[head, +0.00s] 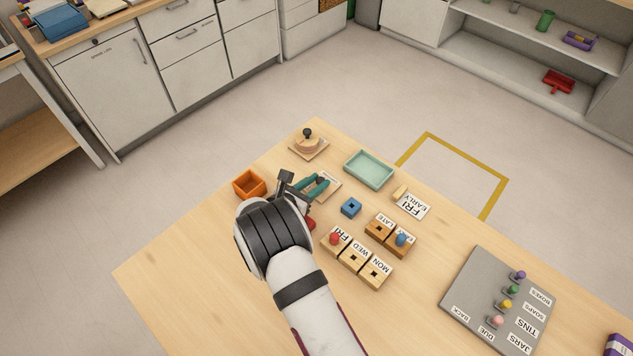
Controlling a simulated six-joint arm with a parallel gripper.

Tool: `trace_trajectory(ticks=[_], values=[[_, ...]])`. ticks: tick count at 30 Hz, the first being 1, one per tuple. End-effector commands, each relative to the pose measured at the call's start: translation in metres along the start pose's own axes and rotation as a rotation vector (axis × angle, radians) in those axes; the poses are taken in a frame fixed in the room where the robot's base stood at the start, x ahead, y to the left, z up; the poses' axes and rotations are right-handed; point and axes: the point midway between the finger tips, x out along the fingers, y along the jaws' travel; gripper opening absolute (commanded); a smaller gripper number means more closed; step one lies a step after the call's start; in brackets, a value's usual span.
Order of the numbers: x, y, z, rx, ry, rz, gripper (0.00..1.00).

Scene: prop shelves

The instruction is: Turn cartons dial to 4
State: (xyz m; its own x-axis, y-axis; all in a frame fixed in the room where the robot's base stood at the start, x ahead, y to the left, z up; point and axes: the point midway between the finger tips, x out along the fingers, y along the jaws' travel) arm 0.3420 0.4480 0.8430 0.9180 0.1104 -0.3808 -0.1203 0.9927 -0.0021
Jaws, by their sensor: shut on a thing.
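My gripper (318,185), with teal fingers, reaches in from the lower middle to the table's far left part. Its fingers are shut at a small wooden plate with a white face (331,189), which appears to be the cartons dial. The fingers and wrist cover much of this plate. The dial's knob, its pointer and its numbers cannot be made out.
A round wooden piece with a black knob (307,136) stands behind my gripper. An orange box (249,183) is left and a mint tray (369,169) right. Labelled peg blocks (352,259) and a grey slider board (467,290) lie nearer. The table's left front is clear.

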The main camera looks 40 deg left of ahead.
Motion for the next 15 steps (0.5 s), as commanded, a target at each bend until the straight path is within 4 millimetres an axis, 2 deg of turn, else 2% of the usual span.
trace_trajectory(ticks=[6,15], values=[[0.0009,0.0043,0.0016,0.066,-0.002,-0.146,0.00],[0.0002,0.0039,0.0018,0.073,0.000,-0.165,0.00]])
